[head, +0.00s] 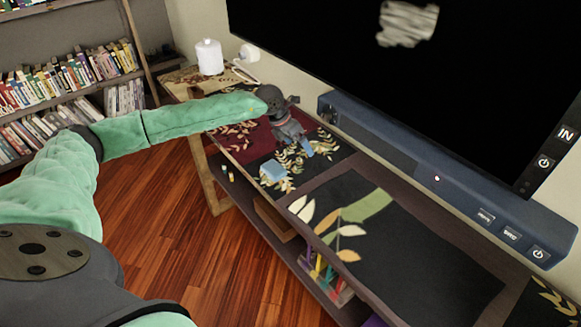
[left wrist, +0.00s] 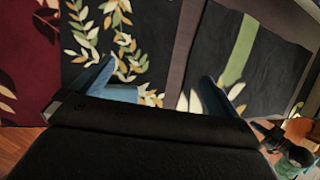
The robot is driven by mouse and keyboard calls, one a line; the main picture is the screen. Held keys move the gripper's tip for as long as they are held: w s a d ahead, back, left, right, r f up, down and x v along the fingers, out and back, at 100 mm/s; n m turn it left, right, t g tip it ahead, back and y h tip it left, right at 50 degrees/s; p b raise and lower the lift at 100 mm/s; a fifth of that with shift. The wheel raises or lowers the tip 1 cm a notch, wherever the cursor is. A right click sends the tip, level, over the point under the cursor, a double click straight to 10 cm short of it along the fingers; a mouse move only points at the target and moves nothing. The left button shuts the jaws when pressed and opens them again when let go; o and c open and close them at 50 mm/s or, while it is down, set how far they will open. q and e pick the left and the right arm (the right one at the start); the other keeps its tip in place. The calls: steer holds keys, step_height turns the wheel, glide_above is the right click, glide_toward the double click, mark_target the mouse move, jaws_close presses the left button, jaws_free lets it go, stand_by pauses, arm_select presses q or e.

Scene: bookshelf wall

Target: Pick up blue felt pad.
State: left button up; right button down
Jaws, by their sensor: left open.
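The blue felt pad (head: 274,171) is a small light-blue square on the black leaf-patterned cloth of the low cabinet, near its front edge. In the left wrist view, a blue strip that looks like the pad (left wrist: 122,93) shows beside the left finger, mostly hidden by the gripper body. My left gripper (head: 308,147) is above the cabinet, behind and to the right of the pad in the head view.
The cabinet (head: 376,296) stands under a large television (head: 440,70) with a dark blue soundbar (head: 430,170) along the back. A white canister (head: 209,57) is at the far end. Lower shelves hold small items. Bookshelves (head: 60,90) stand left; wooden floor is open in front.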

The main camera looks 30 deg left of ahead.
mark_target(275, 166)
arm_select(q)
steer(key=s+a+g+y, duration=0.1)
steer(key=a, duration=0.1)
steer(key=s+a+f+y, duration=0.1)
steer(key=s+a+g+y, duration=0.1)
steer(key=s+a+y, duration=0.1)
steer(key=shift+a+f+g, duration=0.3)
steer(key=shift+a, duration=0.05)
steer(key=shift+s+a, duration=0.1)
steer(key=shift+s, duration=0.2)
steer(key=shift+a+f+p, duration=0.1)
steer(key=shift+f+p, duration=0.25)
steer(key=shift+f, duration=1)
steer(key=f, duration=0.1)
steer(key=f+p, duration=0.1)
steer(key=f, duration=0.2)
steer(key=shift+w+p, duration=0.25)
steer(key=shift+p, duration=0.1)
steer(key=shift+f, duration=0.6)
steer(key=c, duration=1)
arm_select(e)
steer(key=s+d+r+g+h, duration=0.1)
steer(key=s+d+r+g, duration=0.1)
steer(key=s+d+r, duration=0.1)
steer(key=shift+s+d+r, duration=0.4)
steer(key=shift+r, duration=0.05)
